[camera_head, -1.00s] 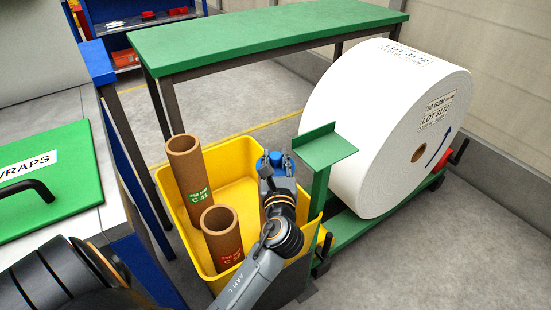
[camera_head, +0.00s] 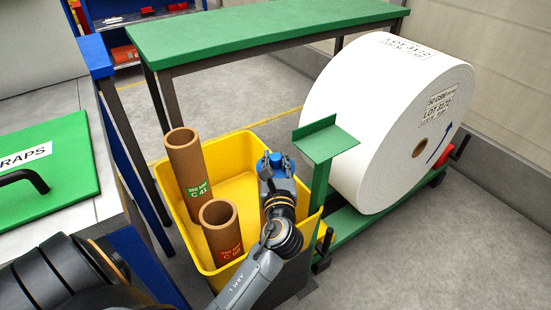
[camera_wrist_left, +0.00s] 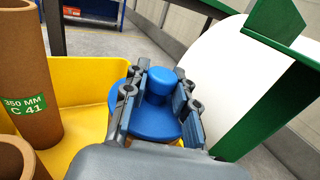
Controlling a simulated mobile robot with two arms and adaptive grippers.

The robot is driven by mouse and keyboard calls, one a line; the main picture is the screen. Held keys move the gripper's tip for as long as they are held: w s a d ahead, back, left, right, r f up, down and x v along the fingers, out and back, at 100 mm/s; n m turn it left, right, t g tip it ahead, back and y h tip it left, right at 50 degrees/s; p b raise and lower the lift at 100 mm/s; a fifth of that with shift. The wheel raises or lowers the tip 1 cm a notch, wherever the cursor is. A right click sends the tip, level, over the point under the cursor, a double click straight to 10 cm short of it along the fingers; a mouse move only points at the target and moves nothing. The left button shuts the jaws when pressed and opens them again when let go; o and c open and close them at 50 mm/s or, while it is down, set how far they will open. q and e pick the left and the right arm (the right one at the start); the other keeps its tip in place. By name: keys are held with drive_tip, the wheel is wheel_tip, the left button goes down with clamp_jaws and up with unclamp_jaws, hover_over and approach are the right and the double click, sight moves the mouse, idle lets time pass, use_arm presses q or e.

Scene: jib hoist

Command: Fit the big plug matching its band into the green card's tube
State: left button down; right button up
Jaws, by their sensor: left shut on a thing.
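The tube with the green card (camera_head: 186,165), marked C 41, stands upright in the yellow bin, its open end up. It also shows at the left of the left wrist view (camera_wrist_left: 30,75). A shorter-looking tube with a red card (camera_head: 222,232) stands in front of it. My left gripper (camera_head: 276,170) is shut on a blue plug (camera_wrist_left: 155,118), a wide disc with a narrower knob, and holds it at the bin's right side, to the right of and apart from both tubes. What lies directly under the plug is mostly hidden. My right gripper is not in view.
The yellow bin (camera_head: 245,145) stands beside a green post with a small plate (camera_head: 325,140), close to my left gripper. A white paper roll (camera_head: 370,130) is at the right. A green table (camera_head: 260,32) is behind, and a counter with a green lid (camera_head: 50,165) is at the left.

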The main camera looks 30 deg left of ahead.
use_arm(q)
drive_tip(key=shift+f, duration=0.6)
idle(0.7)
drive_tip(key=c, duration=1)
unclamp_jaws()
drive_tip(key=v, duration=1.2)
